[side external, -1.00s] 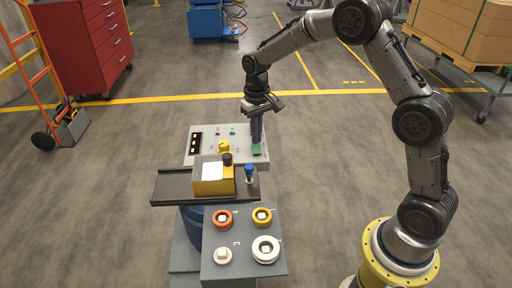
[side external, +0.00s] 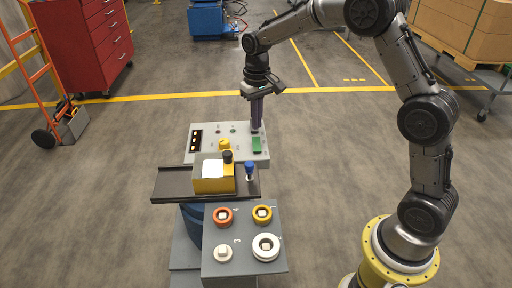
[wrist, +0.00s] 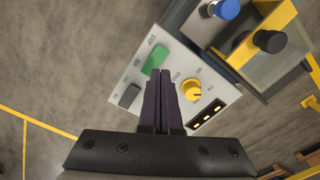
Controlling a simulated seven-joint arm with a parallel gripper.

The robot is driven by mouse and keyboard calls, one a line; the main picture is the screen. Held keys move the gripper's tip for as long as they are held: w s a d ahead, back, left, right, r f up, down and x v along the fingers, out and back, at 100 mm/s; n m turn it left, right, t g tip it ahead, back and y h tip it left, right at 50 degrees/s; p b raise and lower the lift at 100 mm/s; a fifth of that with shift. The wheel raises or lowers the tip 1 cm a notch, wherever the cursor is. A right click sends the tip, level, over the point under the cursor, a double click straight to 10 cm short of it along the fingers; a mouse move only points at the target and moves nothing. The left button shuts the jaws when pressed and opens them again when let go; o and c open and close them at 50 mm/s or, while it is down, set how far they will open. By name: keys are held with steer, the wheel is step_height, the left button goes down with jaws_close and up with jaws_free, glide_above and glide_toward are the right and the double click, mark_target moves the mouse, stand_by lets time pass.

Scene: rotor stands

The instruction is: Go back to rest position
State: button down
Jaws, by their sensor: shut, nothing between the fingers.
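My gripper (side external: 257,129) is shut and empty, with its dark fingers pointing down over the right side of the grey control panel (side external: 241,153). The fingers look apart from the panel, but the exact height is hard to tell.
A yellow box (side external: 213,185) with a black knob stands on a dark rail in front of the panel, beside a blue-topped peg (side external: 249,167). A grey stand (side external: 240,240) nearer the camera holds orange, yellow and white rings.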

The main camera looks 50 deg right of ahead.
steer(key=s+a+r+n+t, duration=0.1)
steer(key=s+a+r+t, duration=0.1)
steer(key=s+r, duration=0.6)
steer(key=s+a+r+t, duration=0.2)
steer(key=s+r, duration=0.4)
steer(key=r, duration=0.3)
steer(key=s+f+n, duration=0.1)
steer(key=s+f, duration=0.2)
steer(key=s, duration=0.5)
steer(key=s+a+f+n+t, duration=0.1)
steer(key=s+f, duration=0.2)
steer(key=s, duration=0.5)
steer(key=shift+t, duration=0.3)
